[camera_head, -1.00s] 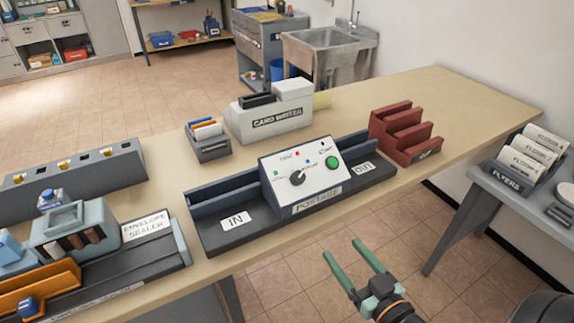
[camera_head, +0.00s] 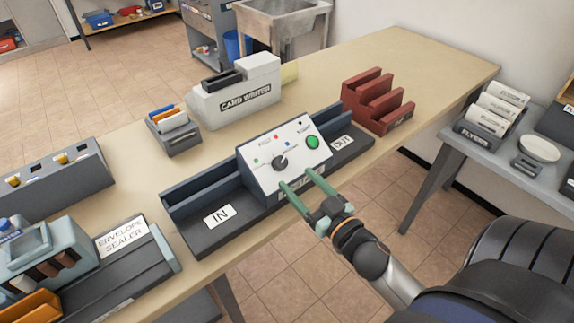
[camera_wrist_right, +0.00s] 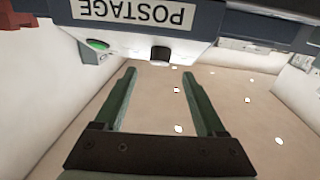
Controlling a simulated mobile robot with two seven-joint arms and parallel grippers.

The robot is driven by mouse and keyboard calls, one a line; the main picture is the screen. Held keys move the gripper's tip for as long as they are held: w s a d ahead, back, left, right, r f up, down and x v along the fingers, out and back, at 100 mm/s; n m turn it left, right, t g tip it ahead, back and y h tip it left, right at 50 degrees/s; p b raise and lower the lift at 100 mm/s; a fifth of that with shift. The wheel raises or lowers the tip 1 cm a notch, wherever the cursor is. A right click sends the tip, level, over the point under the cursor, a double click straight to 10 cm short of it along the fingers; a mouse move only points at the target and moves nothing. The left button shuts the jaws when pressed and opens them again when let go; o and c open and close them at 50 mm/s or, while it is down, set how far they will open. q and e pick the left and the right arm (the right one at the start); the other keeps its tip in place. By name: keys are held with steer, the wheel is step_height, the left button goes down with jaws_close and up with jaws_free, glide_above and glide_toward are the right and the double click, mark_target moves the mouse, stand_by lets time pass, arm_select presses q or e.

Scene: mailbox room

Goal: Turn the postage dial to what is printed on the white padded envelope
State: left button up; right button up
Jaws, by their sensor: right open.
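The postage machine (camera_head: 262,180) stands on the table with a sloped white panel (camera_head: 302,137). The panel carries a dark dial (camera_head: 280,163), several small coloured marks and a green button (camera_head: 312,142). My right gripper (camera_head: 296,180) is open and empty at the front lower edge of the panel, below the dial. In the right wrist view its two fingers (camera_wrist_right: 158,85) are spread, with the POSTAGE label (camera_wrist_right: 130,12) upside down above them and part of the machine's face beyond. No white padded envelope can be made out. My left gripper is not in view.
IN tray (camera_head: 190,200) and OUT tray (camera_head: 350,125) flank the panel. The card writer (camera_head: 235,95), a red rack (camera_head: 375,95) and the envelope sealer (camera_head: 125,262) share the table. A side table (camera_head: 455,130) with flyers stands at right.

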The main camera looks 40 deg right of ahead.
mark_target(283, 165)
steer(key=shift+w+p, duration=0.35)
steer(key=shift+w, duration=2.35)
jaws_close()
